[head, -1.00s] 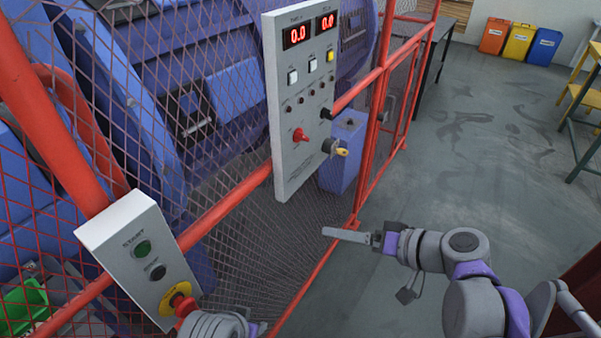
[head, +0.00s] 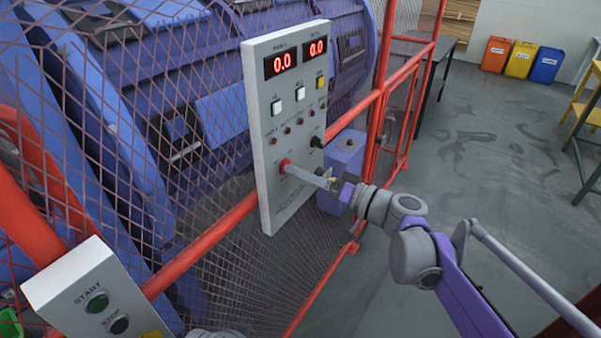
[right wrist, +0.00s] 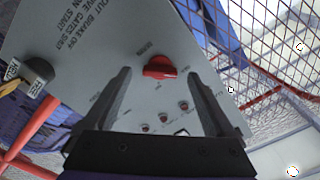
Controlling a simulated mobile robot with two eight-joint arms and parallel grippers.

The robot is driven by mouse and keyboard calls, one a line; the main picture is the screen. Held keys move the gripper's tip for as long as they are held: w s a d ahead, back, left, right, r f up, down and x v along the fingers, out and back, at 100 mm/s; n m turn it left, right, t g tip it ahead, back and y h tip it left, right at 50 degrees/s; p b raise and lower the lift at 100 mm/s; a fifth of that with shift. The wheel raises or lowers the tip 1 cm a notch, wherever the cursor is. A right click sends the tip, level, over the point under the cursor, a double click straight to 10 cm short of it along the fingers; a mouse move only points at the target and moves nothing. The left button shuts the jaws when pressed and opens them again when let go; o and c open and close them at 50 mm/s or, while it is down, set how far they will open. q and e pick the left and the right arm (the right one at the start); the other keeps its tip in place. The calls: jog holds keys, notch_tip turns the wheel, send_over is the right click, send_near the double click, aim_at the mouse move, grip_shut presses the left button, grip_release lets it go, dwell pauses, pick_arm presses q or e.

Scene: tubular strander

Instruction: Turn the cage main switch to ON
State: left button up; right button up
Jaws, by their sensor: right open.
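The control panel (head: 255,130) is a grey upright box with two red displays reading 0.0, fixed at the cage rail. A red rotary knob (head: 284,166) sits low on its face; I cannot read which label marks the main switch. My right gripper (head: 300,173) reaches in from the right, its fingers at the red knob. In the right wrist view, the red knob (right wrist: 160,68) shows beyond and between the two parted fingertips (right wrist: 157,75); contact cannot be told. A dark knob with a tag (right wrist: 38,70) lies left of it. My left gripper is not in view.
A small box with START and STOP buttons (head: 75,285) stands at the lower left. Red rails (head: 225,225) and wire mesh run beside the panel. A blue box (head: 345,150) is behind the panel. Open floor (head: 480,150) lies to the right.

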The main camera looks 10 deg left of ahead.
jog(key=shift+w+a, duration=0.2)
jog(key=shift+a, duration=0.35)
jog(key=c, duration=1.4)
